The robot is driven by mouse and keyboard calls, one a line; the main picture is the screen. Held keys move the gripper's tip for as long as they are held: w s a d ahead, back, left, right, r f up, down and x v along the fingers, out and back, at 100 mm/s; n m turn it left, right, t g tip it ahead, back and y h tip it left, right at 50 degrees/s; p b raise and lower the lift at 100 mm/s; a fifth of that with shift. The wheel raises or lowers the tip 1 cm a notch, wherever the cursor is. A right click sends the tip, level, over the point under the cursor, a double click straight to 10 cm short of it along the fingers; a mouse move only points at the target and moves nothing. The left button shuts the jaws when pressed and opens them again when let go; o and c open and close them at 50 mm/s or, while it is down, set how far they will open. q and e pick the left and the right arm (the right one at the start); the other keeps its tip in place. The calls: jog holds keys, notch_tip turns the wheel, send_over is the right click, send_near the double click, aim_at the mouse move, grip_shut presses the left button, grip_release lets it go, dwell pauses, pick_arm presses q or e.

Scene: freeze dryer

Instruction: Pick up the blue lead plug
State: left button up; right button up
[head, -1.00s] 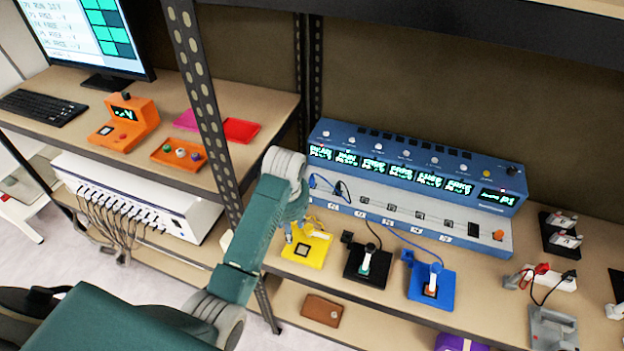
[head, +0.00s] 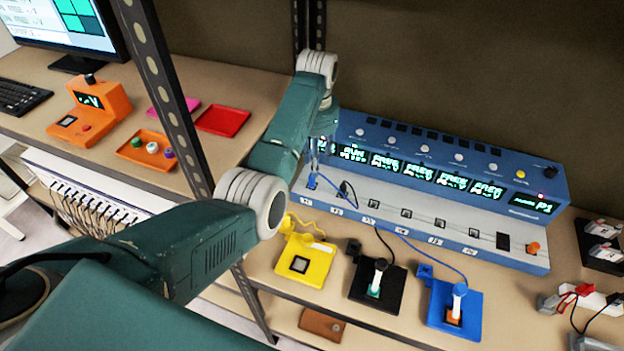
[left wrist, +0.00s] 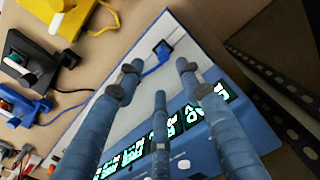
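The blue lead plug (head: 312,181) sits at the left end of the white front ledge of the blue instrument (head: 525,252). In the left wrist view the plug (left wrist: 164,50) shows just beyond the fingertips, with its blue cable curving off to the left. My left gripper (head: 318,160) is above the left end of the ledge, close over the plug. In the left wrist view its blue-grey fingers (left wrist: 160,75) are spread apart with nothing between them. I cannot tell whether a finger touches the plug. My right gripper is not in view.
Yellow (head: 318,263), black (head: 390,289) and blue (head: 470,312) stations stand in front of the instrument. A dark plug (head: 346,190) and cable lie right of the blue plug. A perforated metal post (head: 165,90) rises left of my arm. Bare bench shows between the stations.

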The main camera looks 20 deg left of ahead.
aim_at(312, 179)
pick_arm(q)
notch_tip(312, 179, down, 2)
jog(key=shift+a+f, duration=0.1)
jog(key=shift+f, duration=0.25)
jog(key=f, duration=0.1)
jog(key=f+p, duration=0.1)
jog(key=f, duration=0.1)
jog(key=a+f, duration=0.1)
jog(key=shift+s+f+p, duration=0.15)
jog(key=shift+s+p, duration=0.1)
jog(key=shift+p, duration=0.1)
jog(key=shift+f, duration=0.25)
jog(key=shift+w+f, duration=0.1)
jog(key=shift+f, duration=0.05)
jog(key=shift+c, duration=0.5)
grip_shut()
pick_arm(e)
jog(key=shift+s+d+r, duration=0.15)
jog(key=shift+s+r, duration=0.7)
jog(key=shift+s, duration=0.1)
